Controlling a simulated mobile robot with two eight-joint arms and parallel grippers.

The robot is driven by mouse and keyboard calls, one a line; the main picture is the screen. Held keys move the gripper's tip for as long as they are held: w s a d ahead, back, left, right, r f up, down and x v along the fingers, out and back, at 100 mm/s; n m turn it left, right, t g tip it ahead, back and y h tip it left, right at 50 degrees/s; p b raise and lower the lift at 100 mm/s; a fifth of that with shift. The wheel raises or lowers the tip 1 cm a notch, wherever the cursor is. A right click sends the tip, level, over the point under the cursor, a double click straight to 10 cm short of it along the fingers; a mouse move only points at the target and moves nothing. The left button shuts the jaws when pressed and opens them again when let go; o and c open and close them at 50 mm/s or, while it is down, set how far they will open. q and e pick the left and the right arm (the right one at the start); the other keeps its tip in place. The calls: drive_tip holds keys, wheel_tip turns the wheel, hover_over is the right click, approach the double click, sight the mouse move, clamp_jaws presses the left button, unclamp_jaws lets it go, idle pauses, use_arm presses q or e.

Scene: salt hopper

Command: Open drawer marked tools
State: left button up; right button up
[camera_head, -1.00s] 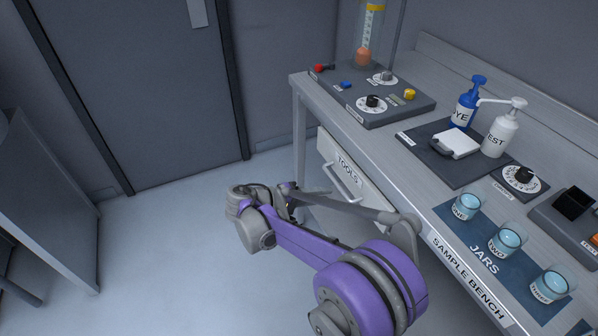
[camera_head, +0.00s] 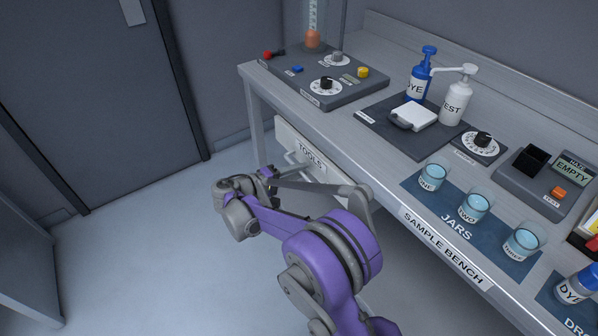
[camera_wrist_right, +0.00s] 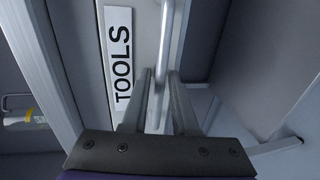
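The drawer (camera_head: 287,137) marked TOOLS is under the left end of the bench, with its white front and a light bar handle (camera_head: 293,159). It looks shut in the head view. In the right wrist view the TOOLS label (camera_wrist_right: 119,50) stands beside the handle bar (camera_wrist_right: 166,35). My right gripper (camera_head: 270,173) is at the drawer front. In the wrist view its two fingers (camera_wrist_right: 159,78) are apart, with the bar running between them and gaps showing beside it. My arm hides part of the drawer in the head view. My left gripper is not in view.
The sample bench (camera_head: 375,170) carries a control panel (camera_head: 350,92), a dye bottle (camera_head: 420,75), a test bottle (camera_head: 456,100) and several jars, including jar one (camera_head: 432,178). Its front edge lies just above the drawer. The floor (camera_head: 150,250) left of my arm is clear.

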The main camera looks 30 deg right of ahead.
drive_tip(key=shift+d, duration=0.15)
clamp_jaws()
idle(1.4)
